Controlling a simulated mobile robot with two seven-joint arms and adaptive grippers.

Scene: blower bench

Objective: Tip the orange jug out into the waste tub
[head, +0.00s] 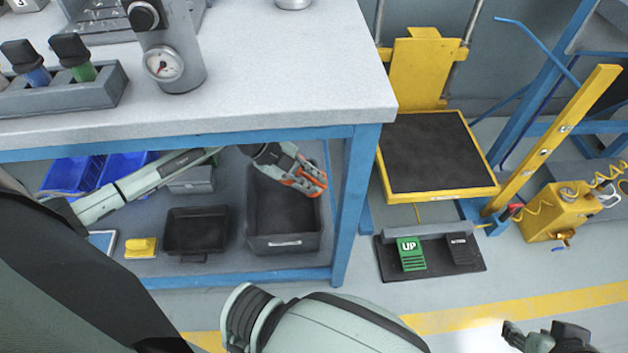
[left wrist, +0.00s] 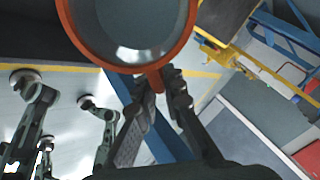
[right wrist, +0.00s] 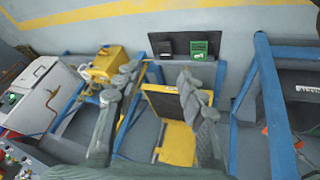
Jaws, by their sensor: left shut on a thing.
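The orange jug (head: 312,183) is under the bench, over the large dark grey tub (head: 284,243), which I take for the waste tub. My left gripper (head: 300,172) is shut on the jug. In the left wrist view the fingers (left wrist: 160,88) pinch the jug's orange handle, below a round orange rim (left wrist: 190,18) around a grey, shiny inside. I see no contents for certain, and no stream falling. The jug looks tilted in the head view. My right gripper (head: 545,335) is out over the floor at bottom right; its fingers (right wrist: 158,85) are apart and empty.
A smaller black tray (head: 196,230), a yellow block (head: 141,248) and blue bins (head: 72,175) share the lower shelf. The benchtop (head: 270,60) is above the left arm, and a blue leg (head: 355,200) stands right of the tub. A yellow lift table (head: 440,150) stands further right.

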